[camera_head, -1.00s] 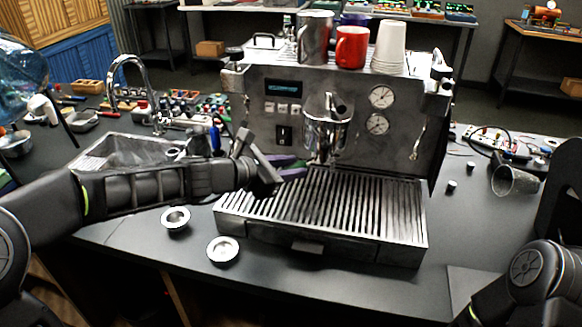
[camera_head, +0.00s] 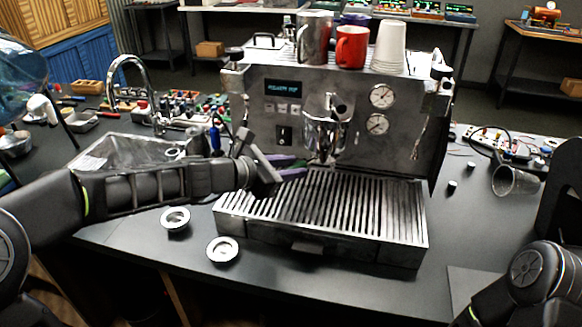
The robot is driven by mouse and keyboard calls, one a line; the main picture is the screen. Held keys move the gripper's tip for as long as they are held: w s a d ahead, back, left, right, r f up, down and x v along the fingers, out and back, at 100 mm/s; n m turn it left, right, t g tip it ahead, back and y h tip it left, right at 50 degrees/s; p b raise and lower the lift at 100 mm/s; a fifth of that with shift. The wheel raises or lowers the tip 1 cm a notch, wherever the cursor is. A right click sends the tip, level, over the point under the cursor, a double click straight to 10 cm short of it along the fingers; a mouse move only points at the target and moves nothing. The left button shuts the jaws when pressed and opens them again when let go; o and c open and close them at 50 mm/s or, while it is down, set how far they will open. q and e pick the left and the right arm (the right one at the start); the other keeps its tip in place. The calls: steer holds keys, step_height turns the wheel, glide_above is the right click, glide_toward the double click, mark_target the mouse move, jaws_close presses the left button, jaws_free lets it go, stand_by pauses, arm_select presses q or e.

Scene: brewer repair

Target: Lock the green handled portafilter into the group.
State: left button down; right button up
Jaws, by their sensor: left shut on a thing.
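The espresso machine (camera_head: 345,95) stands in the middle of the counter. Its chrome group (camera_head: 326,122) is on the front face, above the slatted drip tray (camera_head: 330,205). My left gripper (camera_head: 279,170) reaches in from the left and is shut on the green handle (camera_head: 293,174), just left of and below the group. A purple piece (camera_head: 284,160) shows beside the green. The portafilter's head is hard to make out, and I cannot tell how it sits against the group. My right arm shows at the lower right, with its gripper out of view.
Two small metal baskets, one at the left (camera_head: 175,219) and one nearer the front (camera_head: 222,249), lie left of the drip tray. A sink (camera_head: 125,152) is behind my left arm. Cups stand on the machine.

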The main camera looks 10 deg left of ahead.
arm_select(q)
steer(key=shift+r+p, duration=0.95)
steer(key=shift+r, duration=0.65)
stand_by(3.4)
stand_by(0.8)
steer(key=shift+s+d+f+n+t+y+b, duration=0.2)
steer(key=shift+d+n+t+y+b, duration=0.15)
steer(key=shift+b, duration=0.7)
steer(key=shift+s+d+r+n+y+b, duration=0.15)
steer(key=shift+s+r+n+y+b, duration=0.1)
steer(key=shift+n+b, duration=0.15)
steer(key=shift+f+t, duration=0.1)
steer(key=shift+t, duration=0.15)
steer(key=shift+s+d+n+t+y+b, duration=0.25)
steer(key=shift+d+n+t+y+b, duration=0.25)
steer(key=shift+n+y+b, duration=0.4)
